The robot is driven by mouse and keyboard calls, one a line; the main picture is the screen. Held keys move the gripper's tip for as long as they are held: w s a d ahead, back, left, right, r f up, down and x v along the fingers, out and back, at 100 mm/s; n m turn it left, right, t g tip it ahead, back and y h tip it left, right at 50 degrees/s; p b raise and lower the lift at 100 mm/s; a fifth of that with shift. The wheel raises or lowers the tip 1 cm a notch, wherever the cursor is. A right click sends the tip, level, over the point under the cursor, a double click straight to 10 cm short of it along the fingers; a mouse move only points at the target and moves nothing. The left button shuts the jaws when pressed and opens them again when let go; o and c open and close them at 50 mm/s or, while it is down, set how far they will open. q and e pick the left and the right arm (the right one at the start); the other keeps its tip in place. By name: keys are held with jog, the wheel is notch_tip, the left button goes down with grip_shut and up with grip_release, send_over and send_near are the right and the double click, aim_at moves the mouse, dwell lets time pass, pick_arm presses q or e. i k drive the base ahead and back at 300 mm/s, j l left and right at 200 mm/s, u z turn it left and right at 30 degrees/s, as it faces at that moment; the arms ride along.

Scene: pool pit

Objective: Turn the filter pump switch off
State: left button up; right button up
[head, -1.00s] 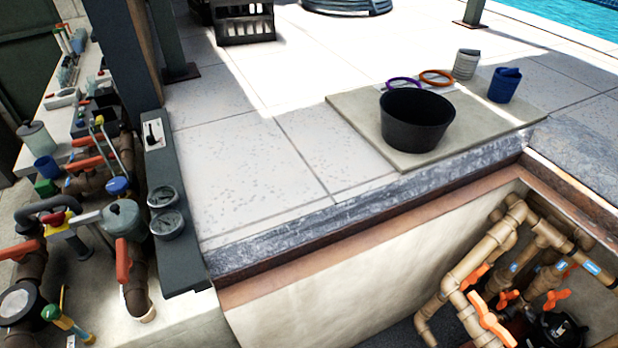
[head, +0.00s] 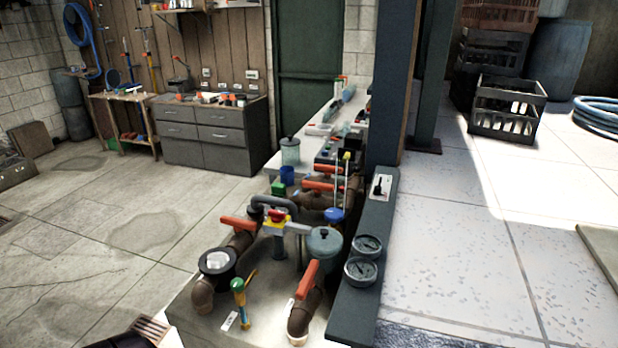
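A switch with a black lever on a small white plate (head: 381,187) is mounted on the upper part of a dark grey upright panel (head: 373,240), right of the pipework. The lever appears to point up, but any marking on the plate is too small to read. Two round gauges sit lower on the same panel, the upper one (head: 368,246) and the lower one (head: 361,271).
Brown pipes with red-orange handles (head: 307,279), a grey lidded pot (head: 325,243) and a screwdriver (head: 240,300) crowd the ledge left of the panel. A dark post (head: 389,90) rises behind the switch. Black crates (head: 507,108) stand at the back right. Floor at left is largely open.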

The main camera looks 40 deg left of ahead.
aim_at(277, 216)
jog(key=u, duration=1.6)
jog(key=i+j+u, duration=0.15)
jog(key=j+u, duration=0.15)
jog(key=u, duration=0.2)
jog(key=i+j+u, duration=0.25)
jog(key=u, duration=0.2)
